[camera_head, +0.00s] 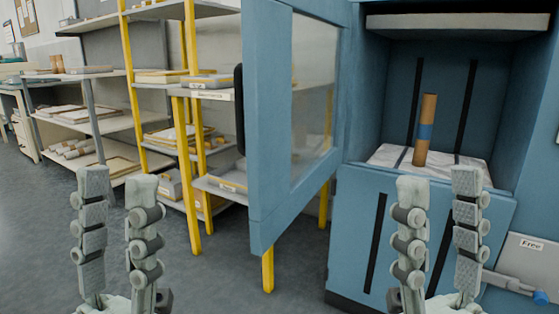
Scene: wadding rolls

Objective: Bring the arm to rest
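My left gripper (118,232) is at the lower left of the head view, fingers upright and apart, with nothing between them. My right gripper (438,238) is at the lower right, also upright, fingers apart and empty, in front of the blue cabinet's lower panel.
The cabinet's blue door (268,130) with a glass pane stands open between my two grippers. Yellow-post shelving (190,130) with boxes and trays is behind it. A grey box labelled "Free" (530,262) is at the lower right. Grey floor (40,230) is clear at left.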

